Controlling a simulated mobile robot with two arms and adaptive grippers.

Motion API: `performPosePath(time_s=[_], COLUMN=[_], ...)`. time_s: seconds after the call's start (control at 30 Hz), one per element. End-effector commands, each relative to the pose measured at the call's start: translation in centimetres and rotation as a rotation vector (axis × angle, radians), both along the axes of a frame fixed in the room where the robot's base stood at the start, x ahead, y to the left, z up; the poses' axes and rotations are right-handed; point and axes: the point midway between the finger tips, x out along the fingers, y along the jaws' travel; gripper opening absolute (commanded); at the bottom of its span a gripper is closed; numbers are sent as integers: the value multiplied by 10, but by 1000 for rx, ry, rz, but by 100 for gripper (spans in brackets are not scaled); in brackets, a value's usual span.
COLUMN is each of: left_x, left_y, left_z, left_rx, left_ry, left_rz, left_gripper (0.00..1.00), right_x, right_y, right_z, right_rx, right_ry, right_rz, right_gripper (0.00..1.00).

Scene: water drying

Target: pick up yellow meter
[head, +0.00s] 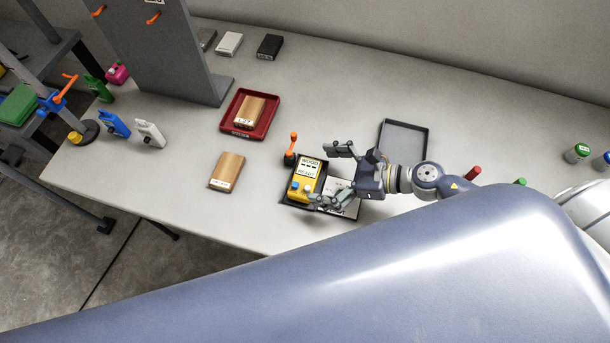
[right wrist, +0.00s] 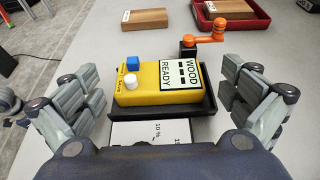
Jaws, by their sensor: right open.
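The yellow meter (head: 306,181) lies in a small black tray (head: 292,200) on the table in the head view. Its label reads WOOD READY in the right wrist view (right wrist: 160,83), and a blue and a white knob show at its left end. My right gripper (head: 327,174) is open around the meter, coming from the right, with one finger on each side. In the right wrist view the fingers (right wrist: 166,98) stand apart from the meter, with gaps on both sides.
An orange-handled post (head: 291,150) stands beside the black tray. A wood block (head: 227,172) lies to the left, and a red tray (head: 268,130) holds another block. An empty dark tray (head: 404,141) lies behind my right gripper. White and blue meters (head: 150,133) stand at left.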

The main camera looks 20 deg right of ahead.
Motion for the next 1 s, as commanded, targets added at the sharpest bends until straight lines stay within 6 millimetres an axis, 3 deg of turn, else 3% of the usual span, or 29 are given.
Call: performPosePath(time_s=[0.17,0.4,0.73,0.9,1.0], left_x=[15,-1,-10,-7,-3], left_y=[-1,0,1,1,0], left_z=[13,23,22,22,23], left_rx=[-2,0,2,1,1], left_ry=[-23,1,16,11,5], left_rz=[1,3,4,4,4], left_gripper=[100,100,100,100,100], right_x=[8,23,25,25,26], right_y=[13,37,42,42,42], right_z=[-1,-13,-18,-18,-17], right_rx=[2,1,0,0,1], right_ry=[0,0,0,0,0], right_rz=[0,0,1,1,1], right_gripper=[100,100,100,64,57])
